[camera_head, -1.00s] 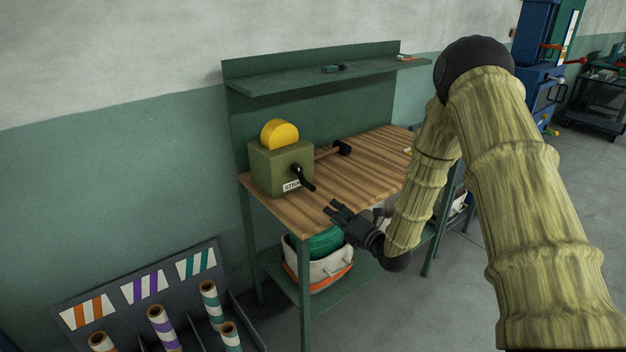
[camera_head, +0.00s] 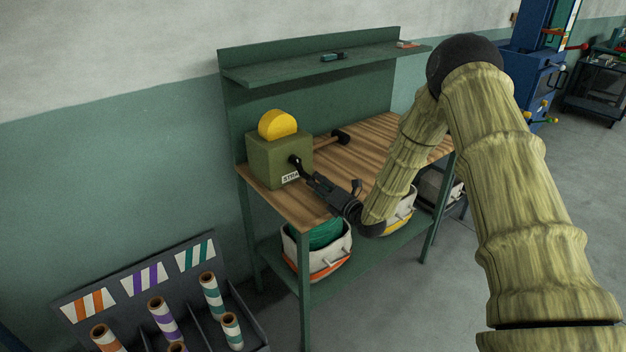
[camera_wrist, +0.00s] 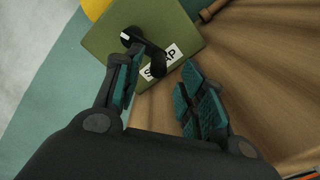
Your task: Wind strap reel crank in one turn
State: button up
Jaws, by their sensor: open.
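The strap reel is an olive green box (camera_head: 268,158) with a yellow disc (camera_head: 277,124) on top, at the left end of the wooden bench top. Its black crank (camera_head: 295,161) is on the front face; in the wrist view the crank (camera_wrist: 152,58) angles down to the right over the white STRAP label (camera_wrist: 172,56). My gripper (camera_head: 310,178) is open and reaches in from the lower right, just in front of the crank. In the wrist view, the crank's end shows between my two fingers (camera_wrist: 155,88), beyond their tips. Contact with the crank cannot be told.
A mallet-like tool (camera_head: 340,137) lies on the bench top (camera_head: 375,150) behind my gripper. A shelf (camera_head: 290,72) runs above the bench. A bin with green material (camera_head: 318,262) stands below. A rack of striped rolls (camera_head: 160,312) is at lower left.

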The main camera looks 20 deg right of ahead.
jog(key=shift+x, duration=1.6)
jog(key=shift+c, duration=0.4)
grip_shut()
